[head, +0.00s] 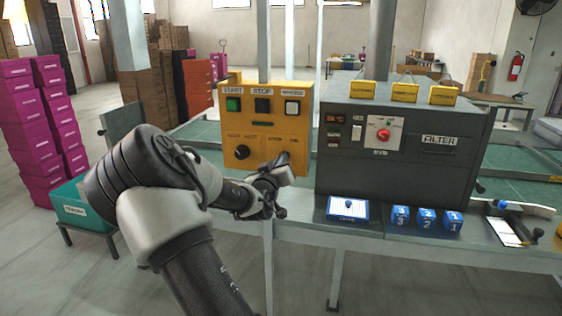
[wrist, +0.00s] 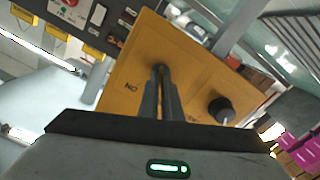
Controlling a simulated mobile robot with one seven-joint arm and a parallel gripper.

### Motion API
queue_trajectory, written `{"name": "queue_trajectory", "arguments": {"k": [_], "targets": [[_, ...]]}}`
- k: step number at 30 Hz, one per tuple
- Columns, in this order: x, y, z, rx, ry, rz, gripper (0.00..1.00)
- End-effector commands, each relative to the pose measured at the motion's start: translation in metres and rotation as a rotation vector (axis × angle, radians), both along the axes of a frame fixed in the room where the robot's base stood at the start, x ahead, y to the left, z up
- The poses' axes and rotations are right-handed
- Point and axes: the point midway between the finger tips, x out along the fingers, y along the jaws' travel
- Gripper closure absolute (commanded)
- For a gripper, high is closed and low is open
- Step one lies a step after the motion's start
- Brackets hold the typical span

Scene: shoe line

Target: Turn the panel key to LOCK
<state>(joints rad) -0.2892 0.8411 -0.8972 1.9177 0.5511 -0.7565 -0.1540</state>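The yellow control panel (head: 264,118) stands left of the grey machine, with a green START button, a dark STOP button and a white button on top. A black knob (head: 241,152) sits lower left on it. My gripper (head: 285,167) reaches the lower right of the panel, below the ON lettering. In the wrist view the fingers (wrist: 160,75) are close together, with their tips at the panel face beside the ON mark. The panel key is almost wholly hidden by the fingertips, so its angle cannot be told. The knob also shows in the wrist view (wrist: 222,110).
The grey FILTER machine (head: 400,150) with a red dial is just right of the panel. Blue numbered blocks (head: 426,219) and a blue-and-white box (head: 347,209) lie on the bench front. A teal crate (head: 85,208) and pink boxes (head: 35,125) are left.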

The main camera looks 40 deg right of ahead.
Motion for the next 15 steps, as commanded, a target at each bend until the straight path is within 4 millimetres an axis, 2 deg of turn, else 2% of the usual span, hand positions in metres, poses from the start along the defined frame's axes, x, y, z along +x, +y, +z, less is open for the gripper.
{"name": "queue_trajectory", "arguments": {"k": [15], "targets": [[0.0004,0.0009,-0.0018,-0.133,0.161,0.0,1.0]]}}
